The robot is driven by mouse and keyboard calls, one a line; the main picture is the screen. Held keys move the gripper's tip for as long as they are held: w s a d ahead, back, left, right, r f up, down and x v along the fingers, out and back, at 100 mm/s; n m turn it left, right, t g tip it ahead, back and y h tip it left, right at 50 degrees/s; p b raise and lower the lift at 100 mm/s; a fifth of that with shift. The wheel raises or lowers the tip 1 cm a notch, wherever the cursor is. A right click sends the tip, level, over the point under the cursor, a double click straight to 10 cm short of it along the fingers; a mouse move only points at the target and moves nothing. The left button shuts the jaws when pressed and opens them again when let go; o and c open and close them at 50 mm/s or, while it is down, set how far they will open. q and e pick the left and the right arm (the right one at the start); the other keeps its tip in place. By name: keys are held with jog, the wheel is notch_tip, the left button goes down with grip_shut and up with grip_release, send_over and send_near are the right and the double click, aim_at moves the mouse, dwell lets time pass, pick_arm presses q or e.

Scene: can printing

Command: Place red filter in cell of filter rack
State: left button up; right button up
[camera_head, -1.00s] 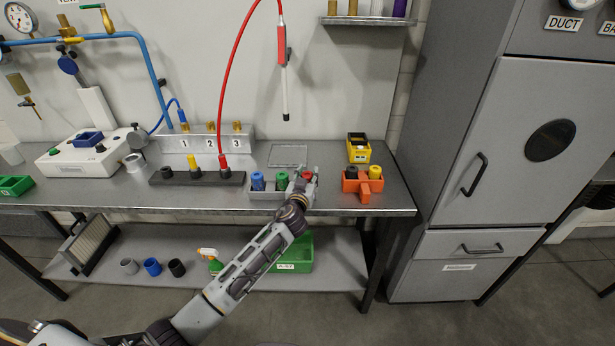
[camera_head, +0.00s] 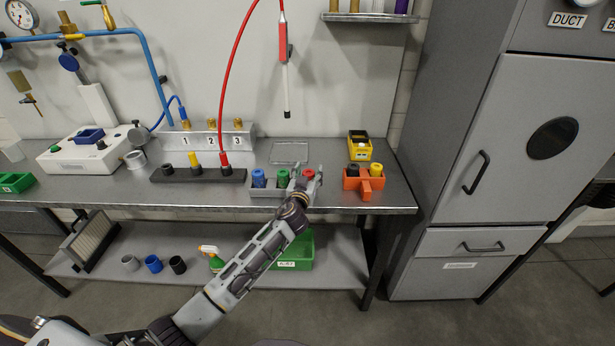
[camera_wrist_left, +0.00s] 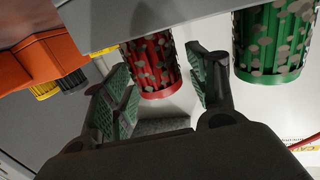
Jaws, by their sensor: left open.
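The red filter (camera_head: 309,173) stands at the right end of the grey filter rack (camera_head: 262,194), beside a green filter (camera_head: 283,178) and a blue filter (camera_head: 258,177). In the left wrist view, seen inverted, the red filter (camera_wrist_left: 150,65) has a perforated side and its end is at the rack's grey wall (camera_wrist_left: 150,18). The green filter (camera_wrist_left: 270,42) is to its right there. My left gripper (camera_head: 306,171) is open, with its fingers on either side of the red filter. In the wrist view, gaps show beside the fingers (camera_wrist_left: 165,92). My right gripper is out of view.
An orange holder (camera_head: 363,184) with black and yellow pieces stands close to the right of my left gripper. Behind it is a yellow bin (camera_head: 359,148). A red hose with a probe (camera_head: 284,60) hangs above the bench. A black stand (camera_head: 198,176) is to the left.

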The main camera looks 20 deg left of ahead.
pick_arm(q)
jog(key=shift+s+r, duration=0.1)
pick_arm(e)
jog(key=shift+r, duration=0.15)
pick_arm(q)
jog(key=shift+s+d+r+b, duration=0.1)
jog(key=shift+s+d+b, duration=0.1)
jog(key=shift+s, duration=1.8)
jog(key=shift+s+d+r+b, duration=0.1)
jog(key=shift+s+d, duration=0.05)
jog(key=shift+s, duration=1.8)
jog(key=shift+s+d+r, duration=0.1)
jog(key=shift+s+d, duration=0.05)
jog(key=shift+s, duration=1.8)
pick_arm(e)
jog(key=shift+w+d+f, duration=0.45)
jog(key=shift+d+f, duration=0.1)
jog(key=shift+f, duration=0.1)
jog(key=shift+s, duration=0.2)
